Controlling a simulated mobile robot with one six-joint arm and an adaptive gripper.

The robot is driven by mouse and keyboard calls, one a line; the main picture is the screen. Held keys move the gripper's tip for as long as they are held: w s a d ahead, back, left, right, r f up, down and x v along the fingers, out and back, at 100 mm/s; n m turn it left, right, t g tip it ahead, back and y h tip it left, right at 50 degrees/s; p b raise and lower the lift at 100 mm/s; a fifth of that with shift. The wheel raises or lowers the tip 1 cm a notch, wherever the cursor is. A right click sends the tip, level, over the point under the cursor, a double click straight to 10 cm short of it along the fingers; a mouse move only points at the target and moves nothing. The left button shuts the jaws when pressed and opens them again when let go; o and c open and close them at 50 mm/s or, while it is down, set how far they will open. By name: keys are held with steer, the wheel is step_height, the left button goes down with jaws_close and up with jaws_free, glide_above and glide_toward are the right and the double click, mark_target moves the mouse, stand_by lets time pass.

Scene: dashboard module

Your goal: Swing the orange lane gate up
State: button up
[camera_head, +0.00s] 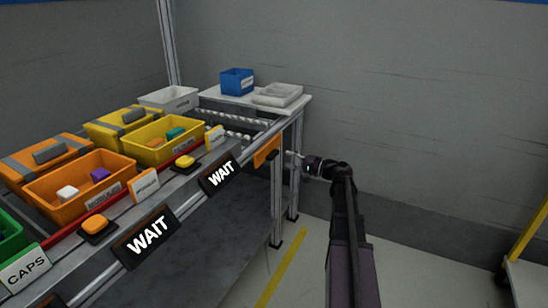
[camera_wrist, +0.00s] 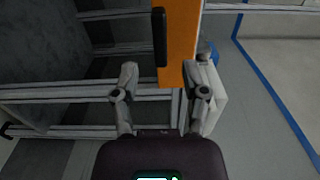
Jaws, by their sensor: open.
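The orange lane gate (camera_head: 267,151) is a flat panel at the right end of the bench's front rail, just left of my gripper (camera_head: 292,157). In the wrist view the gate (camera_wrist: 183,45) runs from the top edge down towards my gripper (camera_wrist: 158,72). A black bar-like handle (camera_wrist: 159,38) stands along its left edge. My gripper is open and empty. The gate's lower end appears between the fingers, nearer the right one; I cannot tell whether they touch.
An orange bin (camera_head: 75,207) and a yellow bin (camera_head: 150,152) stand on the bench, behind two black WAIT signs (camera_head: 148,236). A white side table (camera_head: 228,101) holds a blue bin (camera_head: 237,80) and a grey tray (camera_head: 278,94).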

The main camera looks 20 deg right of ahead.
mark_target(276, 156)
steer(key=shift+x, duration=3)
jaws_close()
steer(key=shift+a, duration=0.35)
steer(key=shift+d+r, duration=0.1)
steer(key=shift+d, duration=0.2)
